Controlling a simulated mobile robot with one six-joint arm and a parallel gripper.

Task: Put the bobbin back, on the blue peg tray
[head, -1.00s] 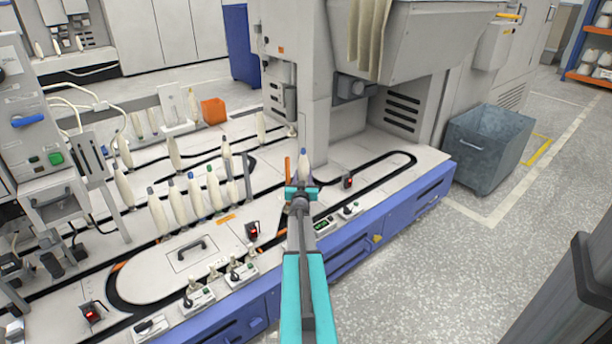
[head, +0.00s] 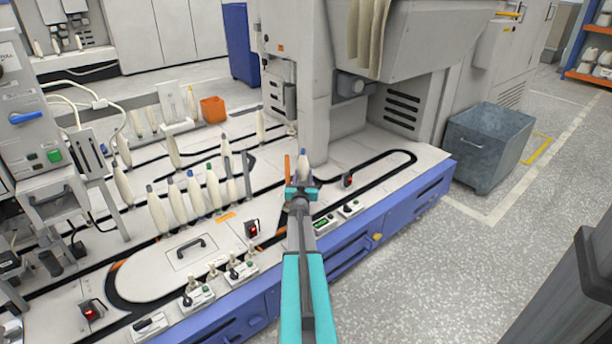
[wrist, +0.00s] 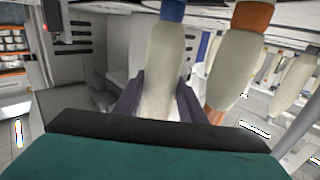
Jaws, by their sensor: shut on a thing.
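My gripper (head: 301,188) is over the near side of the machine deck, seen from behind in the head view. Its dark fingers are shut on a pale bobbin with a blue tip (head: 306,156). In the wrist view this bobbin (wrist: 161,70) stands between the fingers of my gripper (wrist: 158,98), and its lower end is hidden by the gripper body. A second pale bobbin with an orange-brown tip (wrist: 236,55) stands close to its right there. I cannot tell whether the held bobbin touches the deck. I cannot make out a blue peg tray.
Several pale bobbins (head: 178,204) stand on the deck left of my gripper. An orange post (head: 287,168) is just beside it, and a machine column (head: 312,110) rises behind. An orange box (head: 213,109) is further back. A grey bin (head: 486,147) stands on the open floor at right.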

